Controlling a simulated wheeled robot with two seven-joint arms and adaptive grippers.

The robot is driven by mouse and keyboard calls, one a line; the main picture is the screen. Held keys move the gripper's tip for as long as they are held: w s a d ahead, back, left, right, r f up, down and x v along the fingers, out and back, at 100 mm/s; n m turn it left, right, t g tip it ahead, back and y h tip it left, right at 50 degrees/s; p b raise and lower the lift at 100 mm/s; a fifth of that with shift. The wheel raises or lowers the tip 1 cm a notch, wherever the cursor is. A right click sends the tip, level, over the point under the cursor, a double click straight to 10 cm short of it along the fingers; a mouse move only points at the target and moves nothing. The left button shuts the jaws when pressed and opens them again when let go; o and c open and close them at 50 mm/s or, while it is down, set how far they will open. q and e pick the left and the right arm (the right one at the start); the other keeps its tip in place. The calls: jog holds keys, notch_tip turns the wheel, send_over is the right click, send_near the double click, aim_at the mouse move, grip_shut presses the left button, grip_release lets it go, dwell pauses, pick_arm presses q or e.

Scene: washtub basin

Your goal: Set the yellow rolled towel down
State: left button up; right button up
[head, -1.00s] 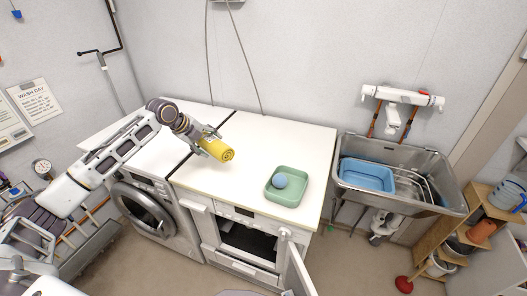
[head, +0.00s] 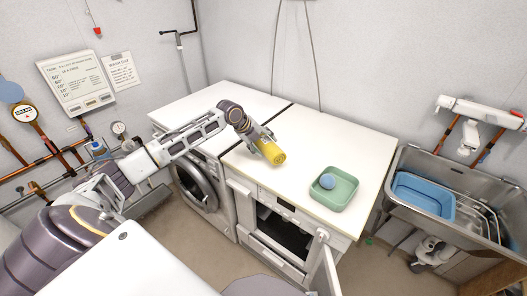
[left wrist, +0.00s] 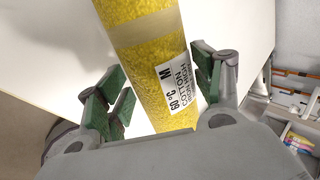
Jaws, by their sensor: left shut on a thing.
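The yellow rolled towel (head: 271,152) is a short cylinder with a spiral end, over the white worktop near its front edge. In the left wrist view the towel (left wrist: 150,60) has a paler band and a white printed label. My left gripper (head: 262,142) is shut on the towel, with green-padded fingers (left wrist: 160,88) on either side of it. I cannot tell whether the towel touches the worktop. My right gripper is not in view.
An open appliance door (head: 328,268) juts out below. A metal sink (head: 485,238) with a blue tub (head: 424,196) is at right. The worktop behind the towel is clear.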

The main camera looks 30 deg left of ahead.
pick_arm(q)
jog(key=shift+f, duration=1.85)
jog(key=o, duration=1.1)
jog(key=shift+f, duration=0.15)
jog(key=shift+r, duration=0.2)
jog(key=v, duration=1.2)
